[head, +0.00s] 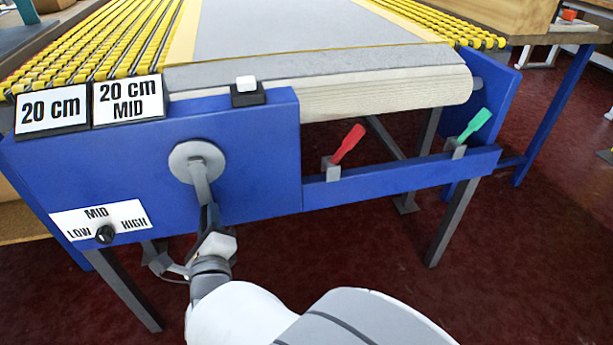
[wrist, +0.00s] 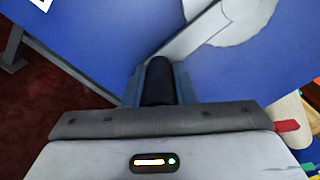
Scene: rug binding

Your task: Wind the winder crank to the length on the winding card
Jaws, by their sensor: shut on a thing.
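The winder crank has a round grey hub (head: 196,162) on the blue front panel, and its arm hangs nearly straight down in the head view. My gripper (wrist: 160,82) is shut on the black crank handle (wrist: 158,88) in the wrist view. In the head view my gripper (head: 209,217) is at the lower end of the crank arm, and the handle is mostly hidden by it. Two cards stand on the top left of the panel: one reads "20 cm" (head: 52,110), the other "20 cm MID" (head: 128,99). The pale rug roll (head: 385,92) lies behind the panel.
A white button (head: 246,83) is on top of the panel. A red lever (head: 348,144) and a green lever (head: 475,125) stand on the blue rail to the right. Yellow rollers lie behind.

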